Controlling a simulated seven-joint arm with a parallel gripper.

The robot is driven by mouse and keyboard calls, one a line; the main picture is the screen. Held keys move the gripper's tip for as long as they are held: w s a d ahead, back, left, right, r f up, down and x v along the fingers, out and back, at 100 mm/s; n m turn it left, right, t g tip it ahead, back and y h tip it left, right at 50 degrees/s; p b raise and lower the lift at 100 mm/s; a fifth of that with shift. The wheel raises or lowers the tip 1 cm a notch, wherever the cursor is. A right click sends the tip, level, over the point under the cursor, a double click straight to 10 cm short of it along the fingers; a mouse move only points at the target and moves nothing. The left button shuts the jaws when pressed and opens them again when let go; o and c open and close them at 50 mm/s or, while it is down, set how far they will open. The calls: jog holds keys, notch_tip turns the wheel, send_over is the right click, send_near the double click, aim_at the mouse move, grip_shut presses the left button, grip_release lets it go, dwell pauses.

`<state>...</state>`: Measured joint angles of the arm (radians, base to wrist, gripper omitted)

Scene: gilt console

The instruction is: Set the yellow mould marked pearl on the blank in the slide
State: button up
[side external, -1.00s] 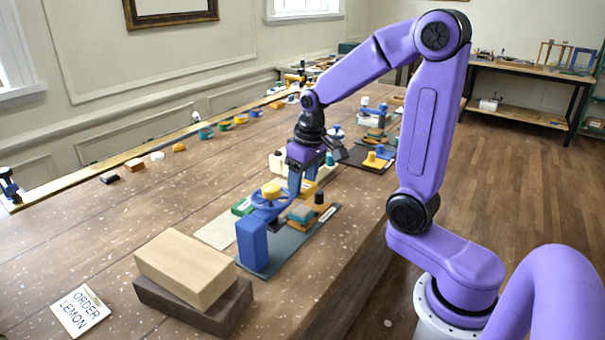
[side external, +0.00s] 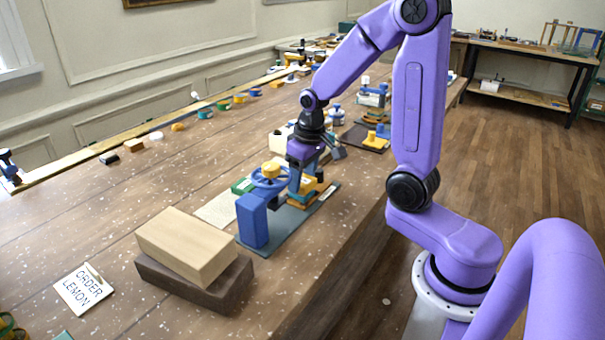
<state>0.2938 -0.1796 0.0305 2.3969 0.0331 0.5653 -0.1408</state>
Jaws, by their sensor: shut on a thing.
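My gripper (side external: 303,182) is beside the blue press (side external: 253,222), low over its slide, and is shut on a yellow piece. This yellow mould (side external: 309,185) shows between and behind the fingers; any pearl mark on it is too small to read. The orange-brown slide (side external: 301,201) lies directly below, on the press's dark grey base plate (side external: 275,240). The blank in the slide is hidden by the gripper and mould, so I cannot tell whether the mould touches it. The press has a blue handwheel with a yellow knob (side external: 270,169) on top.
A pale block on a dark brown block (side external: 190,250) stands in front of the press. An order card reading LEMON (side external: 83,289) lies at front left. A green block (side external: 242,186) is just behind the press. More fixtures stand farther back along the table.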

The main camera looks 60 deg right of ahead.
jog(key=shift+f, duration=0.2)
dwell(0.6)
jog(key=o, duration=1.2)
jog(key=s+r, duration=0.1)
jog(key=r, duration=1)
jog(key=s+r, duration=0.1)
jog(key=r, duration=0.5)
jog(key=shift+s+r, duration=0.1)
jog(key=shift+s, duration=0.2)
